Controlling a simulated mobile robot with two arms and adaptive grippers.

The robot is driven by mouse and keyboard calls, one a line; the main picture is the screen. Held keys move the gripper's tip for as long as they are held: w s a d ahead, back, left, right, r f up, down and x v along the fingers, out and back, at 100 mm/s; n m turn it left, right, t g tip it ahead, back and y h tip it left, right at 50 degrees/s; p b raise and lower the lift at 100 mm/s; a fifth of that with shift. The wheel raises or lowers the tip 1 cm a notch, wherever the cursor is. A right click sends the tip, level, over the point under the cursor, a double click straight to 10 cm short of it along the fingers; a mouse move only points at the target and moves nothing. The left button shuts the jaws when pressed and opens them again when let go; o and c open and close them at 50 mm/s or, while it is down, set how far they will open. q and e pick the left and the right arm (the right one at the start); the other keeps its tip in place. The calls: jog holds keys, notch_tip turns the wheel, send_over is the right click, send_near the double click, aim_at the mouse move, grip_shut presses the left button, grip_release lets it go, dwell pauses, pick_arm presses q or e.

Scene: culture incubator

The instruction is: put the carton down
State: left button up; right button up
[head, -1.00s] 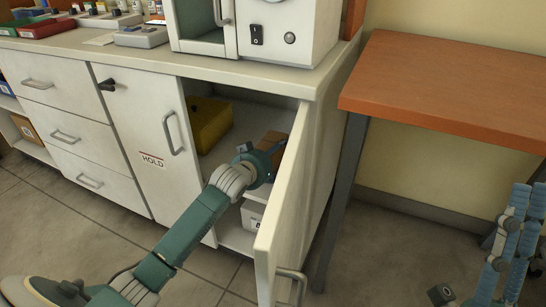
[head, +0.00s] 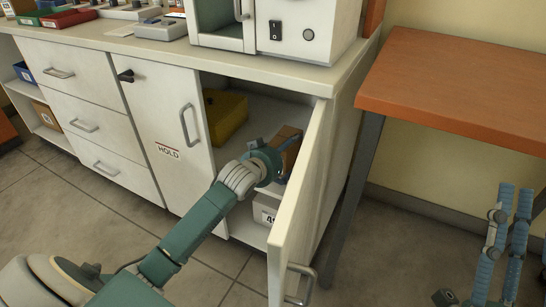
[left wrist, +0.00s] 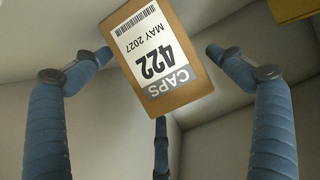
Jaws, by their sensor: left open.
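The brown carton (head: 291,143) is inside the open lower cupboard, on its upper shelf level, partly hidden behind my left gripper. My left gripper (head: 277,163) is open at the carton. In the wrist view its blue fingers (left wrist: 160,55) stand on either side of the carton, with their tips close to its edges; contact is hard to tell. A third finger is below. My right gripper (head: 488,245) is at the lower right, empty, its fingers spread.
The cupboard door (head: 303,205) stands open just right of my left arm. A yellow box (head: 225,115) is left of the carton, and a white labelled box (head: 266,208) is below. An orange-topped table (head: 455,85) stands to the right.

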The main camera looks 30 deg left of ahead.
pick_arm(q)
jog(key=p+v, duration=0.3)
jog(key=v, duration=0.6)
jog(key=shift+s+r, duration=0.2)
jog(key=shift+s, duration=0.1)
pick_arm(e)
jog(key=w+f+g+h, duration=0.1)
jog(key=w+f+g, duration=0.2)
jog(key=f, duration=0.5)
jog(key=w+f+g+h, duration=0.2)
jog(key=f+g, duration=0.3)
jog(key=f, duration=0.3)
jog(key=shift+w+d+g, duration=0.15)
jog(key=shift+w+g, duration=0.15)
jog(key=shift+w, duration=0.45)
jog(key=shift+f, duration=0.15)
